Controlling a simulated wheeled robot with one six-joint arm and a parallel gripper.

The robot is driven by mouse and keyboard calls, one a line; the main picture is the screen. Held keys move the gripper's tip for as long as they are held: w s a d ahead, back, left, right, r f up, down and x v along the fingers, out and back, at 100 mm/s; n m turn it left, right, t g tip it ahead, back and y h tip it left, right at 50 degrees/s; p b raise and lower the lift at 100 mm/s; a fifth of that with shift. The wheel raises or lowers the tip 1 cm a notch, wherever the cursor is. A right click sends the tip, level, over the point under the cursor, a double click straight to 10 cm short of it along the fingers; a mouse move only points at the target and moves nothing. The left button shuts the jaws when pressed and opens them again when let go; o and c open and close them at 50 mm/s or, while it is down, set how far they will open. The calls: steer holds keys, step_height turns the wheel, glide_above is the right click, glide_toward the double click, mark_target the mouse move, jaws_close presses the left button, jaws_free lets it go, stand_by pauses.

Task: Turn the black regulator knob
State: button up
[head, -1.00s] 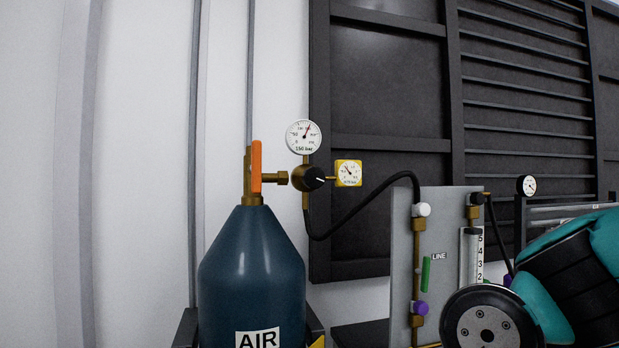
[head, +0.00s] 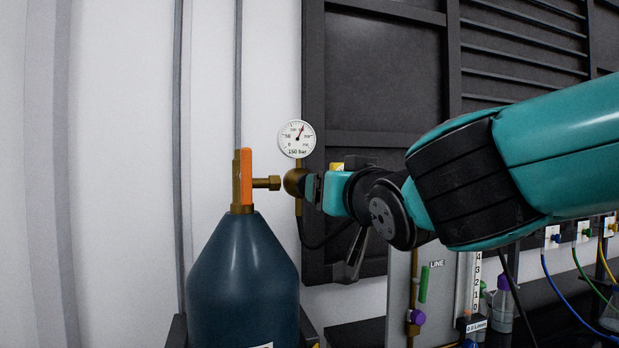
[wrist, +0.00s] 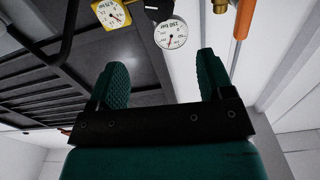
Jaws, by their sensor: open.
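The brass regulator body (head: 293,182) shows just left of my gripper, below the round white gauge (head: 297,138). In the wrist view, my gripper (wrist: 162,76) is open, its two green ridged fingers wide apart with nothing between them. The white gauge (wrist: 170,35) shows beyond and between the fingertips there, with the yellow square gauge (wrist: 112,14) to its left. I cannot tell whether the fingers touch the regulator.
The dark blue air cylinder (head: 243,285) with its orange valve handle (head: 246,176) stands left of the regulator. A grey panel (head: 398,285) with a green handle (head: 424,284) and purple knob (head: 416,317) is below my arm. A dark louvred panel (head: 385,75) is behind.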

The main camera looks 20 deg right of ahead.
mark_target(300, 183)
steer(key=w+p, duration=0.5)
steer(key=w, duration=0.9)
steer(key=shift+w+p, duration=0.35)
steer(key=shift+w, duration=0.05)
steer(key=shift+f, duration=0.1)
steer(key=c, duration=0.9)
